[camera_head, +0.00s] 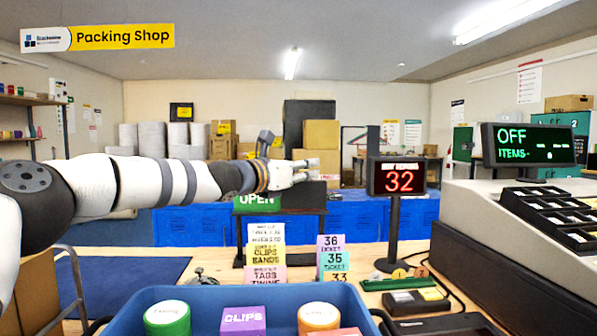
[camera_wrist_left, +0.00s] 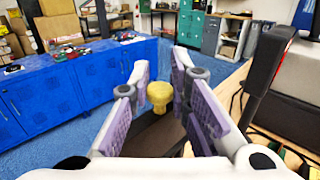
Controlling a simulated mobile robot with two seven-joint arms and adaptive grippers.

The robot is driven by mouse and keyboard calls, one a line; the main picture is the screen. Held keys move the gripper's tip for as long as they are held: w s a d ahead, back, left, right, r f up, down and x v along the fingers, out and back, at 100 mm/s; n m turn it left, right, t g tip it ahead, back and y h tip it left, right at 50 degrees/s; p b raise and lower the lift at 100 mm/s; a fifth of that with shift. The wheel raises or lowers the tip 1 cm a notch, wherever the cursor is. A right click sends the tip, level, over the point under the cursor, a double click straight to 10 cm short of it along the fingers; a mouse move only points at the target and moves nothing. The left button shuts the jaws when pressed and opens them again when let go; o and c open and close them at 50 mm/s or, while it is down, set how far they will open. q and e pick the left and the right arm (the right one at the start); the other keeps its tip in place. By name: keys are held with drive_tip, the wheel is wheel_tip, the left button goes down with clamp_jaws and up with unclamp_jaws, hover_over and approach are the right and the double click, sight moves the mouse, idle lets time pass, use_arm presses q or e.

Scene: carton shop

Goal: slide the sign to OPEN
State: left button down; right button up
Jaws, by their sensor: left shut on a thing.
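In the left wrist view a yellow knob (camera_wrist_left: 159,94) stands on a dark plate (camera_wrist_left: 155,135) between the purple-padded fingers of my left gripper (camera_wrist_left: 160,98). The gripper is shut on the knob. My right gripper is not in view.
A number display (camera_head: 397,178) reading 32 stands right of the sign. Ticket cards (camera_head: 333,257) and label cards (camera_head: 266,250) stand in front. A blue tray (camera_head: 200,316) with tins is nearest. A cash register (camera_head: 520,205) fills the right. Blue cabinets (camera_head: 190,226) stand behind.

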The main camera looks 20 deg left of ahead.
use_arm(q)
drive_tip(key=shift+d+f, duration=0.25)
drive_tip(key=shift+f, duration=0.35)
drive_tip(key=c, duration=1.5)
unclamp_jaws()
drive_tip(key=shift+r, duration=0.25)
wheel_tip(320, 180, up, 10)
